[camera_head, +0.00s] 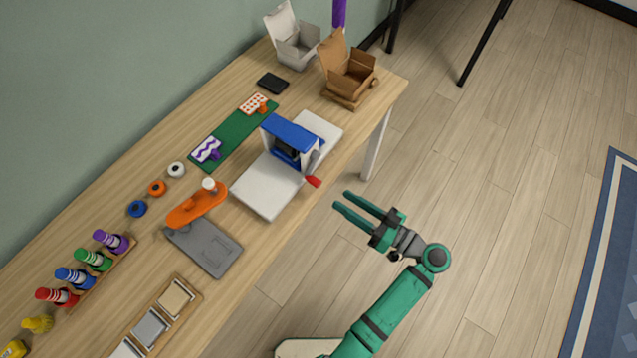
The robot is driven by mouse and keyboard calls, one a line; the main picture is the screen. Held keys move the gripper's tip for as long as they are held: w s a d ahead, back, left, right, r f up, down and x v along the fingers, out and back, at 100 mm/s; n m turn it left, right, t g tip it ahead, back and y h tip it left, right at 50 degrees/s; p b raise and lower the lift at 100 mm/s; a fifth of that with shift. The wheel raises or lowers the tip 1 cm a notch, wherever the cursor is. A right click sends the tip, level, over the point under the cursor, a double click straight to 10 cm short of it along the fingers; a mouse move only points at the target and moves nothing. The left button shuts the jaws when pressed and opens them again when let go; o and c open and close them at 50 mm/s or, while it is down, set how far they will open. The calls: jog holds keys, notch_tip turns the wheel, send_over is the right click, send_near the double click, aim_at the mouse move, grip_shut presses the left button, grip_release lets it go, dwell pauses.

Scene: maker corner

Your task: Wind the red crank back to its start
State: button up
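The red crank handle (313,181) sticks out from the front right side of a blue press (292,134) with dark rollers. The press stands on a white board (263,195) near the table's front edge. A grey crank arm (314,160) shows on the side of the press. My green gripper (341,200) is to the right of and below the crank, past the table edge and over the floor. Its two fingers are apart with nothing between them, and they point left towards the table. It is not touching the crank.
The wooden table (215,107) holds a green mat (236,138), an orange tool (197,205) and a grey plate (205,246) left of the press. Open boxes stand behind, white (293,45) and brown (349,75). The floor (480,180) right of the table is clear.

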aim_at(319, 185)
jog(key=x, duration=1)
jog(key=shift+a, duration=0.15)
jog(key=shift+w, duration=0.1)
jog(key=c, duration=0.4)
grip_shut()
